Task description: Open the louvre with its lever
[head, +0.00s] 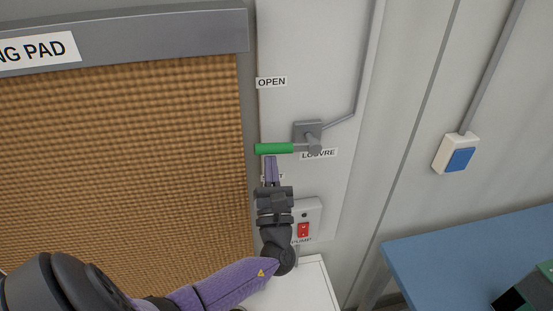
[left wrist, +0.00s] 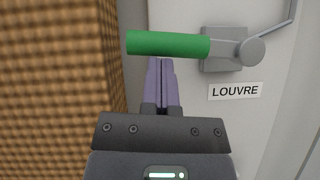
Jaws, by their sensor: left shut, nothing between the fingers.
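The louvre lever (head: 274,148) has a green handle that lies level, pointing left from a grey pivot box (head: 308,134) on the white wall panel. An OPEN label (head: 271,82) sits above the handle; a label below it is mostly hidden by my gripper. My left gripper (head: 270,158) is shut and empty, its fingertips just under the handle. In the left wrist view the green handle (left wrist: 168,43) crosses right above the closed fingertips (left wrist: 161,60); I cannot tell whether they touch. The LOUVRE label (left wrist: 235,90) is below the pivot. My right gripper is not in view.
A brown cooling pad (head: 120,150) in a grey frame fills the left. A pump switch box with a red rocker (head: 303,230) is just below right of my gripper. A blue-buttoned box (head: 458,155) and a blue bench (head: 480,250) stand at the right.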

